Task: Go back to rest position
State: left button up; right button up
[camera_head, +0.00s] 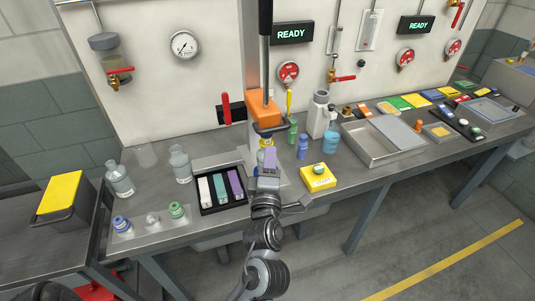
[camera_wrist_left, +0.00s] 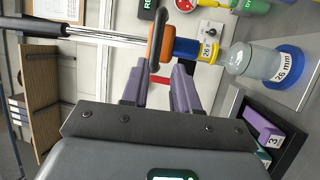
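My left gripper (camera_head: 268,158) reaches up from the bottom of the head view to the crimping press in the middle of the bench. In the left wrist view its two purple fingers (camera_wrist_left: 158,85) are apart, with nothing between them. The press's orange head (camera_head: 263,112) is just beyond the fingertips and also shows in the wrist view (camera_wrist_left: 155,45). Below the head, the wrist view shows a blue and yellow collar marked 26 mm (camera_wrist_left: 208,51) over a clear bottle (camera_wrist_left: 242,61) in a blue base ring (camera_wrist_left: 290,64). In the head view the gripper partly hides these. My right gripper is not in view.
A black tray with coloured blocks (camera_head: 208,211) is left of the gripper. A yellow box (camera_head: 317,178) is to its right. Glass bottles (camera_head: 119,180) stand farther left. A grey basin (camera_head: 376,156) is at the right. The floor in front of the bench is clear.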

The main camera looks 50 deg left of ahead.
pick_arm(q)
jog(key=shift+s+d, duration=0.45)
jog(key=shift+s, duration=0.05)
jog(key=shift+f, duration=0.1)
